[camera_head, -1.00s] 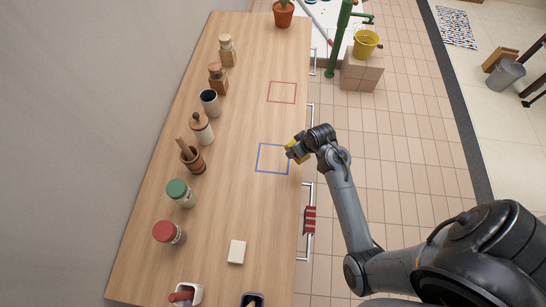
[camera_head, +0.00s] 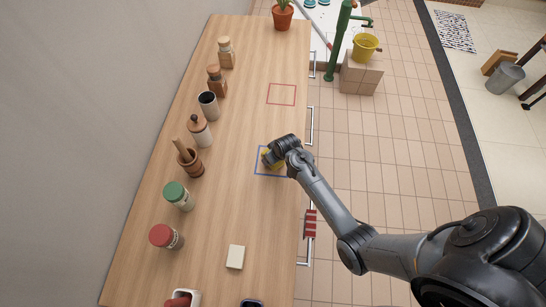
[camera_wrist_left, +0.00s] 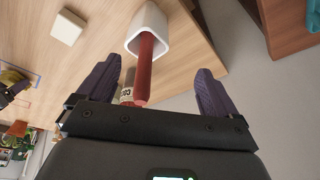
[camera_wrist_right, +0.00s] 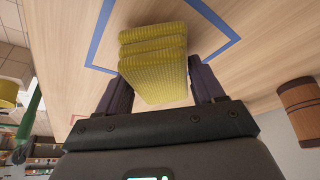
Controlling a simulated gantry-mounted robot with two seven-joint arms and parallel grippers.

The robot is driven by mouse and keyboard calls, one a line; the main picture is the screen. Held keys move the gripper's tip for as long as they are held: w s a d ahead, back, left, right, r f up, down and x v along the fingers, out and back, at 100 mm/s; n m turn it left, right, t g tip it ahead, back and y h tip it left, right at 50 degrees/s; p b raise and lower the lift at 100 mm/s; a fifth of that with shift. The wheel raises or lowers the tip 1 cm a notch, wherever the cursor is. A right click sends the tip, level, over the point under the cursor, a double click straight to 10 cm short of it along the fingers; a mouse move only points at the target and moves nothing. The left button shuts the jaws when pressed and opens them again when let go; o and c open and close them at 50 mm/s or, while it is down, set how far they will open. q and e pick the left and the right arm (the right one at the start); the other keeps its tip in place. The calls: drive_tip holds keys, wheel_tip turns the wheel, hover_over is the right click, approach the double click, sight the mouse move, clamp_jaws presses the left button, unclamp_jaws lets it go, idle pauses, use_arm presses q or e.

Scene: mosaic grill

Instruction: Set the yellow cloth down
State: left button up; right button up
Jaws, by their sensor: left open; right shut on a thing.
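The yellow cloth (camera_wrist_right: 155,75) is a folded, ribbed stack between the fingers of my right gripper (camera_wrist_right: 160,95), which is shut on it. In the head view the cloth (camera_head: 268,160) is mostly hidden by my right gripper (camera_head: 272,157). It is over the blue outlined square (camera_head: 258,158) on the wooden counter (camera_head: 235,205). I cannot tell whether the cloth touches the counter. My left gripper (camera_wrist_left: 158,95) is open in its wrist view, with a white cup (camera_wrist_left: 149,28) and a red-handled thing (camera_wrist_left: 145,65) beyond its fingers. The left gripper is not visible in the head view.
A red outlined square (camera_head: 282,94) is empty farther back. Several jars and mills line the wall side, including a green-lidded jar (camera_head: 179,196) and a mortar (camera_head: 190,161). A pale block (camera_head: 236,257) lies nearer. A red striped cloth (camera_head: 310,223) hangs at the counter's right edge.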

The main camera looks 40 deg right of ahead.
drive_tip(key=shift+f, duration=0.25)
drive_tip(key=shift+f, duration=0.1)
drive_tip(key=shift+f, duration=0.1)
drive_tip(key=o, duration=1)
